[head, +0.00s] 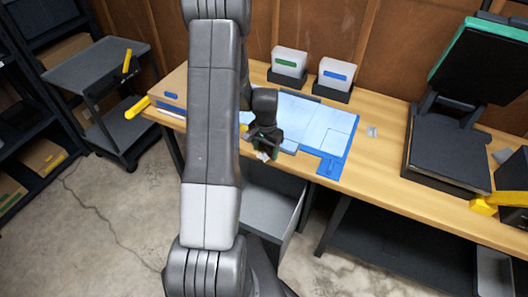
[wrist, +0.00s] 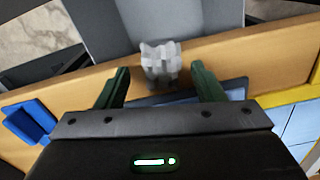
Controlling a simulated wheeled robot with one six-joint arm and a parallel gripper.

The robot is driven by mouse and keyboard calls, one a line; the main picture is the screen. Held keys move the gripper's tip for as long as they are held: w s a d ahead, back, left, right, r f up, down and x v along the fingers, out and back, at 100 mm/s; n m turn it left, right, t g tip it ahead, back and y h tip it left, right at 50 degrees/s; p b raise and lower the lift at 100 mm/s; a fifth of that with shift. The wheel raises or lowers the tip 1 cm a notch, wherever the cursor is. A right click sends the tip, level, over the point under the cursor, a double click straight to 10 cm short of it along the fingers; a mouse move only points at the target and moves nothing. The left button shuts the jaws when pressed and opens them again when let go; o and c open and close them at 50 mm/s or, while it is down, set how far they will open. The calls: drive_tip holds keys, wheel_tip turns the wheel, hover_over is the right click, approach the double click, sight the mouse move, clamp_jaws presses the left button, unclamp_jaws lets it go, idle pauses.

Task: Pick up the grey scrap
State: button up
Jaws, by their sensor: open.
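A crumpled light-grey scrap (wrist: 160,58) shows in the wrist view between the tips of my gripper's green fingers. It appears near the front edge of the wooden bench. My gripper (wrist: 160,68) is open, with a gap visible between the scrap and each finger. In the head view my gripper (head: 265,154) points down at the bench's front edge, and a small pale bit of the scrap (head: 262,156) shows at its tips. I cannot tell whether the scrap touches the bench.
A blue mat (head: 335,150) lies beside my gripper. Another pale scrap (head: 372,132) lies right of the mat, and a grey piece (head: 502,156) lies farther right. Two labelled bins (head: 289,65) (head: 334,77) stand behind. A grey open container (head: 268,205) is below the bench edge.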

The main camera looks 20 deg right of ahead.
sight(266, 149)
drive_tip(key=shift+a+f, duration=0.1)
drive_tip(key=shift+f, duration=0.05)
drive_tip(key=shift+w+a, duration=0.1)
drive_tip(key=c, duration=1.1)
drive_tip(key=r, duration=0.3)
drive_tip(key=r+b, duration=0.1)
drive_tip(key=r, duration=0.2)
drive_tip(key=w+d+r, duration=0.1)
drive_tip(key=r, duration=0.2)
drive_tip(key=shift+d, duration=0.1)
drive_tip(key=shift+c, duration=0.2)
drive_tip(key=shift+r, duration=0.55)
drive_tip(key=shift+s+b, duration=0.1)
drive_tip(key=shift+b, duration=0.2)
